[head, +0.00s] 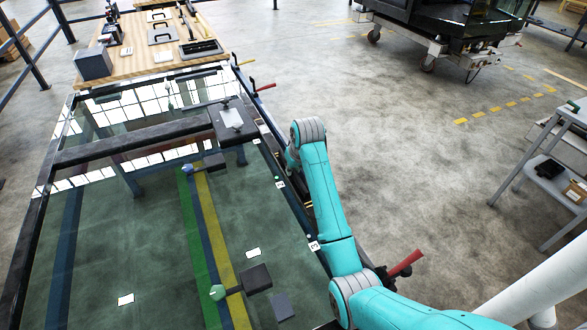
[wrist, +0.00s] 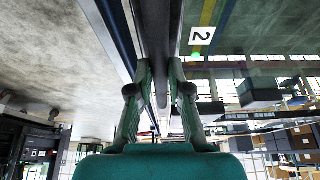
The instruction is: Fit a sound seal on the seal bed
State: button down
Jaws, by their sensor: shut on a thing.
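My gripper (wrist: 160,88) is low in the middle of the wrist view, with a finger on either side of a long dark strip (wrist: 157,35). It is shut on this strip, which runs up out of the picture. I cannot tell if it is a sound seal. In the head view my teal arm reaches up along the right edge of the glass-topped frame, and my gripper is hidden behind it. A number 2 label (wrist: 201,36) lies beside the strip; it also shows in the head view (head: 280,185). I cannot make out the seal bed for certain.
A wooden bench (head: 130,50) with tools and a grey box (head: 93,63) adjoins the frame's far end. A red handle (head: 406,262) sticks out by the near right edge. A grey shelf (head: 552,185) stands at right. The floor between is clear.

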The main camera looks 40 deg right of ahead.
jog(key=shift+f, duration=0.1)
jog(key=c, duration=1)
grip_release()
